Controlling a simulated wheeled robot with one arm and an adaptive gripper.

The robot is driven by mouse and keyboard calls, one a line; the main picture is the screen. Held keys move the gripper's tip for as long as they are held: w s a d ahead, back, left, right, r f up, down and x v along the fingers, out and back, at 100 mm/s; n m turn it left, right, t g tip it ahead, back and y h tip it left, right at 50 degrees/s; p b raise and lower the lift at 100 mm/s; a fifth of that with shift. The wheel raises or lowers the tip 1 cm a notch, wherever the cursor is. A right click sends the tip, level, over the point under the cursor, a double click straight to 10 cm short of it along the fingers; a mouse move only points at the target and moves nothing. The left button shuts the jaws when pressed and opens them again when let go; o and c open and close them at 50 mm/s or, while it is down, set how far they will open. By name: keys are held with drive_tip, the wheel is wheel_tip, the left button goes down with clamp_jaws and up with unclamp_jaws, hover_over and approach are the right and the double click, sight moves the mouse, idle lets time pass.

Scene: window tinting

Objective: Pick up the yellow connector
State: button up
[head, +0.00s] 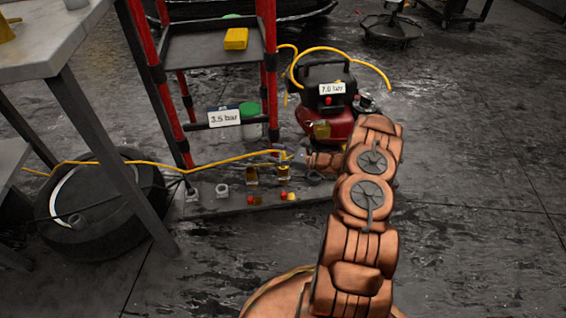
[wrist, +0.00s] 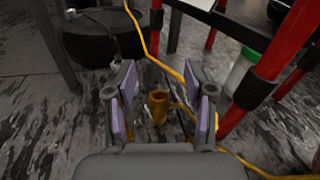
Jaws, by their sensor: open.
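A yellow connector (head: 284,172) stands on the low dark board, below the end of a yellow hose. In the wrist view a yellow-brown cylindrical piece (wrist: 158,107), which looks like this connector, stands upright between my fingers. My gripper (head: 300,157) is low over the board's right part, close beside the connector. In the wrist view my gripper (wrist: 159,84) is open, with one finger pad on each side of the piece and visible gaps.
The board (head: 222,207) also bears another yellowish fitting (head: 252,176), grey nuts and small red-and-yellow parts. A red-post rack (head: 270,60) stands behind it. A red compressor (head: 338,118) is behind my gripper, and a tyre (head: 95,225) lies left. The yellow hose (head: 180,162) crosses above the board.

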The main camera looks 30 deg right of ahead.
sight(283, 155)
drive_tip(key=s+d+f+m+t+h, duration=0.25)
drive_tip(key=d+f+m+h, duration=0.2)
drive_tip(key=d+f, duration=0.4)
drive_tip(key=shift+t, duration=0.25)
drive_tip(key=shift+b+x, duration=1.15)
drive_tip(key=shift+x, duration=1.5)
drive_tip(key=shift+r+x, duration=0.2)
drive_tip(key=shift+x, duration=0.95)
drive_tip(key=shift+d, duration=0.1)
drive_tip(key=shift+c, duration=0.4)
clamp_jaws()
